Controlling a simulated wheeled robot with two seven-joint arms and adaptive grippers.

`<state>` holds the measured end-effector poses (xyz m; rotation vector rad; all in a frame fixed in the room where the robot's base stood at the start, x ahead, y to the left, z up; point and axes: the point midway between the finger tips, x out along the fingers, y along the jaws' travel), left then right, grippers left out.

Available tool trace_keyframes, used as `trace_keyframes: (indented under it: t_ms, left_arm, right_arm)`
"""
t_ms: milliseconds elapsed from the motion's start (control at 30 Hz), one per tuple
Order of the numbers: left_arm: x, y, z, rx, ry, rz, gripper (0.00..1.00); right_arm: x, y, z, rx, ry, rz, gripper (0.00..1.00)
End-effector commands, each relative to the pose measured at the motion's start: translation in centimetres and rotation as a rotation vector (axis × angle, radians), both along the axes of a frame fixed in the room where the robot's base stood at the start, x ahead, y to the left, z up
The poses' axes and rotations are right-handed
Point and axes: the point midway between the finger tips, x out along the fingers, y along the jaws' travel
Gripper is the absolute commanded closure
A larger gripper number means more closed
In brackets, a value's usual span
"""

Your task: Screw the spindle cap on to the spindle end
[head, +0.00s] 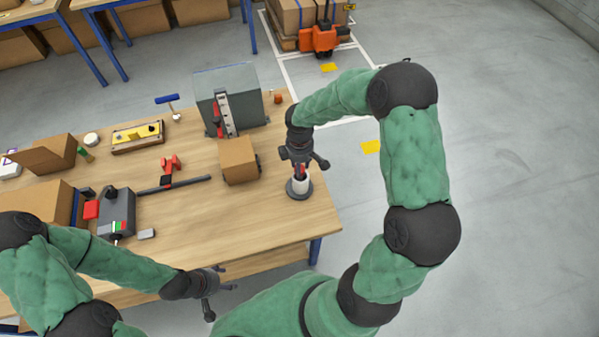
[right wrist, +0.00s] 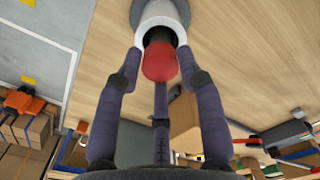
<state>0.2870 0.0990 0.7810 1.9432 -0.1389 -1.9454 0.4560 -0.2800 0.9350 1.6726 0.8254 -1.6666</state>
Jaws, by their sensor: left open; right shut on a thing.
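The spindle cap, a red rounded piece (right wrist: 160,62), sits between the fingertips of my right gripper (right wrist: 159,70), which is shut on it. In the head view my right gripper (head: 302,165) points down over a white upright cylinder (head: 299,187) on a round dark base, which I take for the spindle. In the right wrist view, the cap lines up with a dark part inside the white rim (right wrist: 160,28). I cannot tell whether its thread has caught. My left gripper (head: 214,288) is open and empty near the table's front edge.
A small red-brown piece (head: 277,98) lies near the back edge. The table front right is clear.

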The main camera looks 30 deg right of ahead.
Motion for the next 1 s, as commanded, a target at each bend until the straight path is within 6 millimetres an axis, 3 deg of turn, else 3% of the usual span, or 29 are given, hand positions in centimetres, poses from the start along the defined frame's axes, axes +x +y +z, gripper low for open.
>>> trace_keyframes:
  t_ms: [300,767,1000]
  left_arm:
    - [0.0,0.0,-2.6,0.000,0.000,0.000,0.39]
    - [0.0,0.0,-2.9,0.000,0.000,0.000,0.39]
    - [0.0,0.0,-4.7,0.000,0.000,0.000,0.39]
  right_arm:
    - [0.1,0.0,-0.2,0.001,-0.002,-0.370,0.90]
    - [0.1,0.0,0.0,0.001,-0.002,-0.453,0.90]
    - [0.1,0.0,-0.2,0.004,-0.004,-0.706,0.90]
